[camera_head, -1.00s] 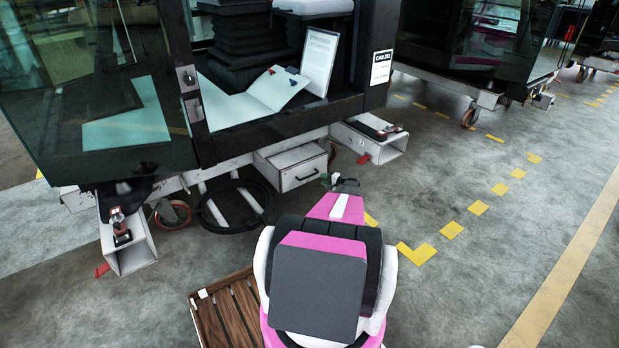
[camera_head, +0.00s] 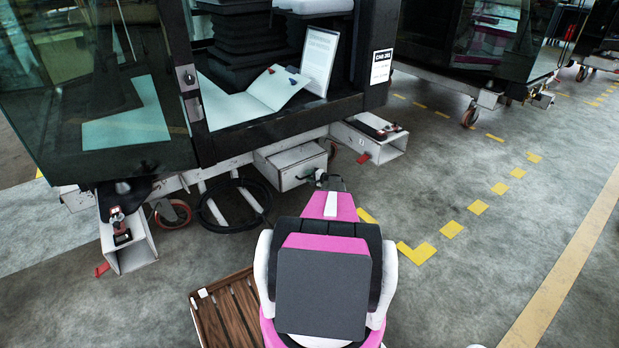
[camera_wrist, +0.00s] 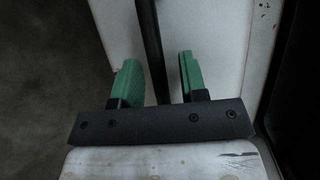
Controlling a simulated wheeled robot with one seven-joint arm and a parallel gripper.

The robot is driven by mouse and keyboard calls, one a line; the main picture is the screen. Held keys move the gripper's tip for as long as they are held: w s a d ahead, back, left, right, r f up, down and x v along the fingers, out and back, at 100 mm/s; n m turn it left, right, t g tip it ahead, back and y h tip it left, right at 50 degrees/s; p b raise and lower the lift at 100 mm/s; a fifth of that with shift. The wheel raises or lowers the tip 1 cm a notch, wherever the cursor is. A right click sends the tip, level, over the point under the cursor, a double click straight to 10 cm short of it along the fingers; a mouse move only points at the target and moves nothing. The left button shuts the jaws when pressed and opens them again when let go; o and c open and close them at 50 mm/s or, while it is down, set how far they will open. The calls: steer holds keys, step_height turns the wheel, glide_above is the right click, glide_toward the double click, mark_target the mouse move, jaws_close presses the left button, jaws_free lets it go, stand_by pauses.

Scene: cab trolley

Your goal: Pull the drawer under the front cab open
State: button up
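The white drawer (camera_head: 290,169) hangs under the front cab (camera_head: 255,125) and looks shut. Its front is partly hidden by my gripper (camera_head: 321,178) and wrist. In the wrist view, the pale drawer front (camera_wrist: 220,60) fills much of the picture. Its dark bar handle (camera_wrist: 150,40) runs down between the two green fingers of my gripper (camera_wrist: 159,65). The fingers stand apart, one on each side of the handle, with a gap on both sides. My gripper is open and holds nothing.
A white box-section beam end (camera_head: 385,142) sticks out right of the drawer. A black hoop-like coil (camera_head: 233,207) and a caster wheel (camera_head: 174,213) are to its left. A brown slatted pallet (camera_head: 228,315) lies beside my base. The floor to the right is clear.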

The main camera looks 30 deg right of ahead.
jaws_close()
steer(key=shift+s, duration=0.2)
steer(key=s+d, duration=0.3)
steer(key=s, duration=3.8)
steer(key=shift+s, duration=0.3)
steer(key=shift+d, duration=0.15)
jaws_free()
steer(key=v, duration=1)
steer(key=shift+s+d, duration=0.25)
steer(key=shift+s, duration=0.05)
